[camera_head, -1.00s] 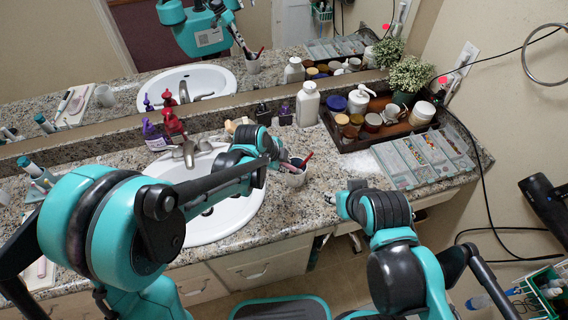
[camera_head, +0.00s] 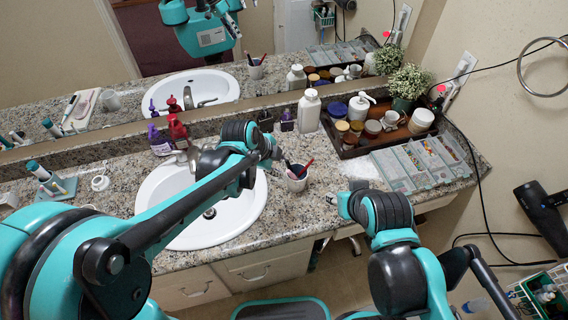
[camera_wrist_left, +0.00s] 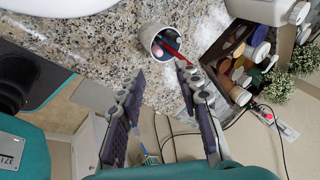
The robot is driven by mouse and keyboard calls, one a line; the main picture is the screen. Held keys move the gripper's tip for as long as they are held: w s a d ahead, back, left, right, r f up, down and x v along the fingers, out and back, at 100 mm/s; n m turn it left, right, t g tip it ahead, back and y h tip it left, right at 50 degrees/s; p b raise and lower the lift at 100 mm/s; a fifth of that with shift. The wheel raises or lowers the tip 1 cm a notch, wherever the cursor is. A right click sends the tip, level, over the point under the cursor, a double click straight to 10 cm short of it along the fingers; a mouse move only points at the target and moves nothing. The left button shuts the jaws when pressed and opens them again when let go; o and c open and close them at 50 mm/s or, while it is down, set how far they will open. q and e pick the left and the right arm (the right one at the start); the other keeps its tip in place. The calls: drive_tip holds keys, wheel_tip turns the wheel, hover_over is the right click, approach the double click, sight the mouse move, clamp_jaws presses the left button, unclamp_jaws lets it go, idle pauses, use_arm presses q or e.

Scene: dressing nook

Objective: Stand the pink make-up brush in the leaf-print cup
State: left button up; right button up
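The pale cup (camera_head: 297,184) stands upright on the granite counter to the right of the sink; its print is too small to make out. A red handle and a dark one stick out of it. In the left wrist view the cup (camera_wrist_left: 150,37) also shows a pinkish piece inside its mouth, perhaps the pink brush; I cannot be sure. My left gripper (camera_head: 274,154) is just behind and left of the cup, apart from it. In the wrist view its fingers (camera_wrist_left: 160,76) are spread with nothing between them. My right gripper (camera_head: 344,203) hangs near the counter's front edge, its fingers unclear.
The sink (camera_head: 218,215) lies left of the cup. A white bottle (camera_head: 308,111) stands behind it. A dark tray (camera_head: 349,152) of jars and a sectioned organizer (camera_head: 408,167) are to the right.

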use_arm(q)
drive_tip(key=s+a+r+n+t+y, duration=0.1)
drive_tip(key=s+a+r+n, duration=0.3)
drive_tip(key=s+a+n, duration=0.4)
drive_tip(key=s+a+r+n+t+y+p, duration=0.1)
drive_tip(key=s+a+r+n+t+y, duration=0.1)
drive_tip(key=s+a+n, duration=0.6)
drive_tip(key=a+r+n+y, duration=0.1)
drive_tip(key=a+r+n, duration=0.1)
drive_tip(key=a+n, duration=0.2)
drive_tip(key=shift+a+n, duration=0.4)
drive_tip(key=shift+n, duration=0.6)
drive_tip(key=shift+s, duration=0.1)
wheel_tip(320, 180, down, 3)
drive_tip(key=shift+r+b, duration=0.1)
drive_tip(key=shift+b, duration=1.15)
